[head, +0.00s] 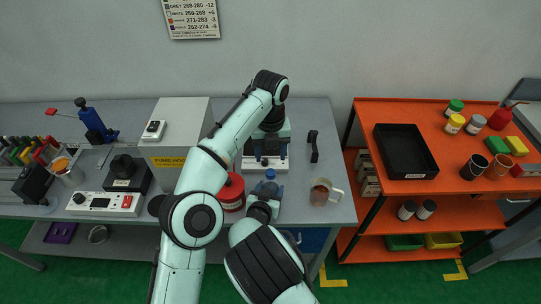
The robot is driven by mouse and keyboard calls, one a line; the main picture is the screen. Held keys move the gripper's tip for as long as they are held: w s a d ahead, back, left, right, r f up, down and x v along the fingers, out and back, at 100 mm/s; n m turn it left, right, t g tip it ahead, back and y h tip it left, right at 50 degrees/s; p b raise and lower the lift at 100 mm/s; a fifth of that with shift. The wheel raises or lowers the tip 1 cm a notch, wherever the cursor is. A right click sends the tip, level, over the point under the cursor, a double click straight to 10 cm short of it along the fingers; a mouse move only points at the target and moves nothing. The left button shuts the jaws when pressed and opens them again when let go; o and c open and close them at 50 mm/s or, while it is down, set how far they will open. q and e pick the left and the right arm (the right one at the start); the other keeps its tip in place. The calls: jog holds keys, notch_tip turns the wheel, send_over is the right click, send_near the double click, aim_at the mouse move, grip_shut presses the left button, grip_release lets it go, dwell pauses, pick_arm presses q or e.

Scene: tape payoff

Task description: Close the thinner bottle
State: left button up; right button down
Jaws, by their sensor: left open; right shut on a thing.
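A small blue bottle (268,189), which I take to be the thinner bottle, stands near the front of the grey bench, with a rounded blue top (270,174). I cannot tell whether that top is a cap seated on it. My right gripper (263,205) reaches in from below and is shut on the bottle; its fingers are partly hidden. My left arm arches over the bench and bends down at the back. My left gripper (268,146) is open above and behind the bottle, apart from it, in front of a pale bench device (279,163).
A red can (231,193) stands just left of the bottle. A box labelled yellow (179,142) and a control unit (104,204) are left. An orange shelf (365,140) stands right.

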jog(key=shift+c, duration=0.8)
grip_release()
jog(key=v, duration=1.3)
jog(key=shift+s+r+b, duration=0.15)
jog(key=shift+r+b, duration=0.05)
jog(key=shift+b, duration=0.15)
